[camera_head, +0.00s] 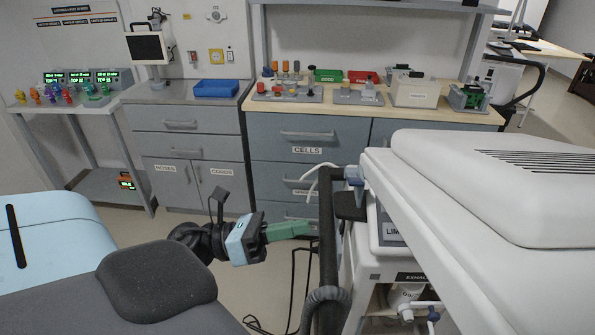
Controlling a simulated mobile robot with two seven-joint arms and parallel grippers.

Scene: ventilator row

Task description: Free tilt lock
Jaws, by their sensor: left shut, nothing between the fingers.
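A large white ventilator (470,210) fills the right side, its broad upper body slanting across the view. A small blue-grey part (354,174) sits at its left corner, by the top of a dark upright bar (328,230). I cannot tell whether this part is the tilt lock. My left gripper (308,229) reaches in from the left at low height, its green fingers shut and empty. Its fingertips are close to the left side of the dark bar; whether they touch it is unclear. My right gripper is not in view.
Grey drawer cabinets (300,170) stand behind, with a wooden worktop (330,108) carrying fittings and bins. A blue tray (216,88) and a monitor (150,47) stand at back left. Dark cables (291,290) hang beside the bar. Some floor (130,225) is clear at left.

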